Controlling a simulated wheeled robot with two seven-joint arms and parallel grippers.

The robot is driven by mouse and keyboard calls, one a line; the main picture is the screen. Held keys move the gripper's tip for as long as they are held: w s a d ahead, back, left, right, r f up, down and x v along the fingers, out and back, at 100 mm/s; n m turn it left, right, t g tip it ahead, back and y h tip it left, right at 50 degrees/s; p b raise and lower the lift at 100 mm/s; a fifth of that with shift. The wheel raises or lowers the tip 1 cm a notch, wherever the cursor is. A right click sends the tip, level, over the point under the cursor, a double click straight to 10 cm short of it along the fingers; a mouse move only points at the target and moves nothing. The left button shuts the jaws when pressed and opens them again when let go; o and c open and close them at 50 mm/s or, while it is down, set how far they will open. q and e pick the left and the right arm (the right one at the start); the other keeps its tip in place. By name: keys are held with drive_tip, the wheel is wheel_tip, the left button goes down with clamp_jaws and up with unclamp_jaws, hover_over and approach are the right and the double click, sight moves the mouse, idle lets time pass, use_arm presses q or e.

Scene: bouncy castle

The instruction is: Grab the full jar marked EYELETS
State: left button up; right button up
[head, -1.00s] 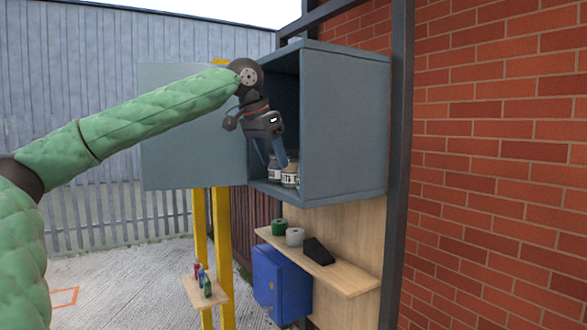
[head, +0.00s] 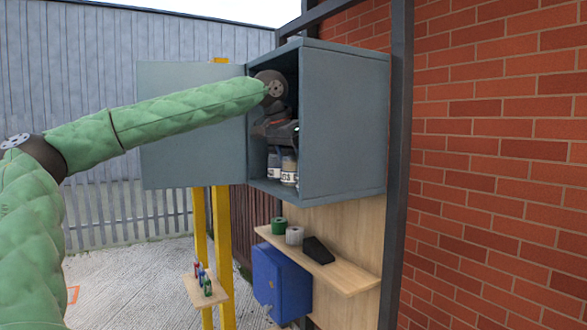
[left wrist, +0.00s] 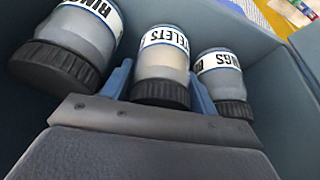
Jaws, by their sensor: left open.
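The jar marked with letters ending in ELETS (left wrist: 162,62) is the middle one of three jars in the left wrist view, with a dark lid and pale beige contents. It stands inside the grey wall cabinet (head: 345,125). My left gripper (left wrist: 160,84) is open, with one blue finger on each side of this jar. I cannot tell whether the fingers touch it. In the head view the gripper (head: 281,152) is inside the cabinet, above the jars, and partly hidden by its wall. My right gripper is not in view.
A jar marked RINGS (left wrist: 80,42) stands close on the left, and another jar with NGS showing (left wrist: 222,80) on the right. The cabinet door (head: 190,125) is open to the left. Below are a wooden shelf (head: 345,280) and a blue box (head: 282,285).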

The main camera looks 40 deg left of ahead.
use_arm(q)
drive_tip(key=shift+a+f, duration=0.15)
drive_tip(key=shift+f, duration=0.15)
drive_tip(key=c, duration=0.8)
drive_tip(key=shift+r, duration=0.1)
